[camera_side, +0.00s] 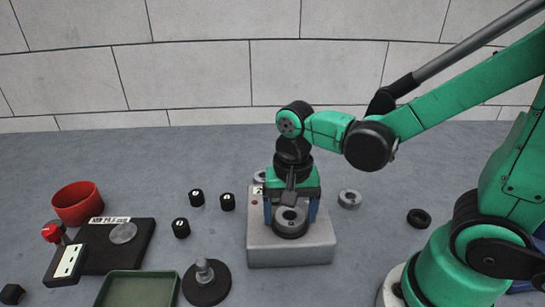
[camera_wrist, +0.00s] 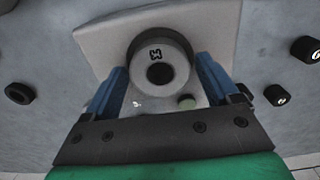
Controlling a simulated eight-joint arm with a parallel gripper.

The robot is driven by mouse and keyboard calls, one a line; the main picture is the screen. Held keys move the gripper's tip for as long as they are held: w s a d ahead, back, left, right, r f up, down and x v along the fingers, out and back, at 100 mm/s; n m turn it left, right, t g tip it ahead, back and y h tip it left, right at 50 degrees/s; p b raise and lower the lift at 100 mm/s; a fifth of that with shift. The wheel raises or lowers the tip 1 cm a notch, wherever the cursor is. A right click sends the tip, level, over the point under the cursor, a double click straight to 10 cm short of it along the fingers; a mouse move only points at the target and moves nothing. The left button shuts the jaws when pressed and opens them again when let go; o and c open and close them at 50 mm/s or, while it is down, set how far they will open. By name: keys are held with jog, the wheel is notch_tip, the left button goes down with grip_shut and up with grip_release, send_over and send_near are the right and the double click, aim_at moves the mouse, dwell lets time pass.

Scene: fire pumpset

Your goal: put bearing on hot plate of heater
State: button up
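The heater (camera_side: 262,246) is a pale grey box at the middle of the side view. A grey ring-shaped bearing (camera_side: 289,214) with a dark central hole is at its round dark hot plate (camera_side: 290,234). In the wrist view the bearing (camera_wrist: 160,75) shows a dark mark on its face. My gripper (camera_side: 291,217) points down over the heater, its blue fingers on either side of the bearing. In the wrist view the fingers (camera_wrist: 161,66) lie close along both sides. I cannot tell whether they touch it or whether the bearing rests fully on the plate.
Grey rings (camera_side: 349,199) and a black ring (camera_side: 419,218) lie to the right. Several small black numbered cylinders (camera_side: 181,228) stand left of the heater. A red bowl (camera_side: 77,203), a black device (camera_side: 105,248), a green tray (camera_side: 138,290) and a black disc with a post (camera_side: 207,285) are further left.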

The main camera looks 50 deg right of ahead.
dwell(0.3)
notch_tip(320, 180, up, 12)
jog(key=d+f+n+t, duration=0.1)
jog(key=n+t, duration=0.1)
jog(key=w+f+n+t, duration=0.1)
jog(key=f+n+t, duration=0.1)
jog(key=n, duration=0.1)
jog(key=d+f+n+t, duration=0.1)
jog(key=n+t, duration=0.1)
jog(key=n, duration=0.1)
jog(key=shift+w+d+f+t, duration=0.25)
jog(key=shift+d+f+t, duration=0.05)
jog(key=shift+f, duration=0.1)
jog(key=shift+w+d+f+n+t, duration=0.1)
jog(key=shift+n+t, duration=0.2)
jog(key=shift+n, duration=0.2)
dwell(0.6)
